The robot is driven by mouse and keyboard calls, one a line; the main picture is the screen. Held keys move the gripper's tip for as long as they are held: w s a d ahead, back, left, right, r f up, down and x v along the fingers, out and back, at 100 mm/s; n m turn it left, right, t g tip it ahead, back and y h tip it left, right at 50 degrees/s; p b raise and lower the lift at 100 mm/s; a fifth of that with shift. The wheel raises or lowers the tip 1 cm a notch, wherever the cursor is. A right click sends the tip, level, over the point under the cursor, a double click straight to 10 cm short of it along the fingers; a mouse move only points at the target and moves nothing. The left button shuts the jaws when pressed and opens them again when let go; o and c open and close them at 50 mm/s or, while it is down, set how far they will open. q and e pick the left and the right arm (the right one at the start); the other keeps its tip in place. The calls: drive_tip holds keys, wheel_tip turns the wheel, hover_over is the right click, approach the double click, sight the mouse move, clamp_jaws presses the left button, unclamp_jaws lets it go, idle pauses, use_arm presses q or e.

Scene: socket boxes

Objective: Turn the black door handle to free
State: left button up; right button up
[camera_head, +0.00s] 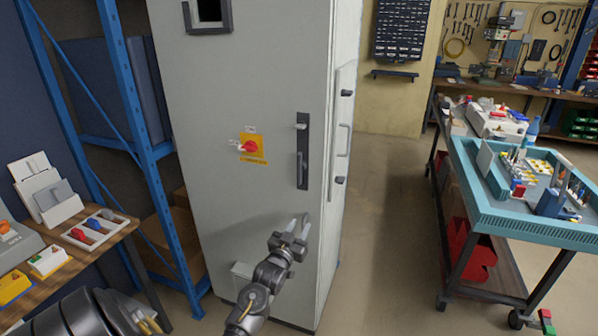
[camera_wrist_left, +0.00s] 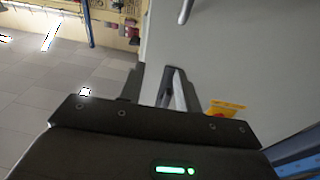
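The black door handle (camera_head: 302,150) is a tall, narrow black plate with a lever, upright on the front of the grey cabinet (camera_head: 265,70), near its right edge. My left gripper (camera_head: 296,222) is below the handle, apart from it, with its fingers pointing up. Its two fingers are spread with nothing seen between them. In the left wrist view, the gripper (camera_wrist_left: 155,88) shows a gap between its fingers in front of the pale door. A short grey rod (camera_wrist_left: 185,12) shows at that view's top edge; I cannot tell what it belongs to. My right gripper is out of view.
A red rotary switch on a yellow plate (camera_head: 250,148) sits left of the handle. A blue shelf frame (camera_head: 150,150) and a wooden bench (camera_head: 65,250) stand left. A teal-topped cart (camera_head: 520,225) stands right, with open floor (camera_head: 390,240) between it and the cabinet.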

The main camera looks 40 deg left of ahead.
sight(298, 166)
use_arm(q)
drive_tip(key=s+a+r+n+t+y, duration=0.1)
drive_tip(key=s+a+r+t+y, duration=0.15)
drive_tip(key=r, duration=1.15)
drive_tip(key=p+x, duration=0.1)
drive_tip(key=x, duration=0.3)
drive_tip(key=p+x, duration=0.1)
drive_tip(key=x, duration=0.2)
drive_tip(key=p+x, duration=0.1)
drive_tip(key=x, duration=0.3)
drive_tip(key=shift+w+a+f, duration=0.15)
drive_tip(key=shift+w, duration=0.25)
drive_tip(key=shift+c, duration=0.4)
clamp_jaws()
